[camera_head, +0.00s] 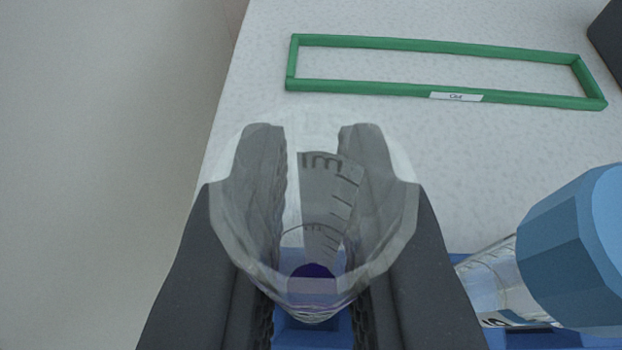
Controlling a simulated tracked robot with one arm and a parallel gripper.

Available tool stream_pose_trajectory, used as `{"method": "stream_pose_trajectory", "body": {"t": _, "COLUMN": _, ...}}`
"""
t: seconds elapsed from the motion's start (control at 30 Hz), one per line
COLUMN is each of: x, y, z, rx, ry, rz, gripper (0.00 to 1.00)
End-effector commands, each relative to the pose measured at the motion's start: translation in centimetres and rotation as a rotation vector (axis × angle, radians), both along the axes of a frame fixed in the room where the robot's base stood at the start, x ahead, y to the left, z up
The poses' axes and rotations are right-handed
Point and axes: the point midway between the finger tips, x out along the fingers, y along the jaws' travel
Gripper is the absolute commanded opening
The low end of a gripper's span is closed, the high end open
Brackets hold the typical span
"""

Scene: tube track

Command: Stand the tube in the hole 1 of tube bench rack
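A clear, uncapped tube (315,215) with dark graduation marks is between the fingers of my gripper (314,140). Its wide open mouth faces the camera, and the fingers show through its clear wall. My gripper appears shut on the tube, one dark finger on each side. A small dark purple patch shows deep inside the tube. A blue rack (320,330) shows in part at the bottom, below the gripper. Its holes and their numbers are hidden, and I cannot tell whether the tube's lower end touches it.
A clear tube with a large blue cap (570,250) is close on the right. A green rectangular frame (420,91) with a white label lies on the speckled light table (480,150) beyond the gripper. A dark object (608,40) shows at the upper right corner. The table's edge runs along the left.

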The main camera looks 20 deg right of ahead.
Motion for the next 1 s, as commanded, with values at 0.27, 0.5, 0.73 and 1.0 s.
{"method": "stream_pose_trajectory", "body": {"t": 0.27, "x": -0.01, "y": -0.01, "z": -0.7, "rx": 0.0, "ry": 0.0, "rz": 0.0, "gripper": 0.0}}
{"method": "stream_pose_trajectory", "body": {"t": 0.5, "x": -0.01, "y": -0.03, "z": -0.74, "rx": 0.0, "ry": 0.0, "rz": 0.0, "gripper": 0.0}}
{"method": "stream_pose_trajectory", "body": {"t": 0.73, "x": -0.03, "y": -0.07, "z": -0.75, "rx": 0.0, "ry": 0.001, "rz": -0.001, "gripper": 0.38}}
{"method": "stream_pose_trajectory", "body": {"t": 1.0, "x": -0.02, "y": -0.09, "z": -0.76, "rx": 0.0, "ry": 0.001, "rz": -0.001, "gripper": 0.38}}
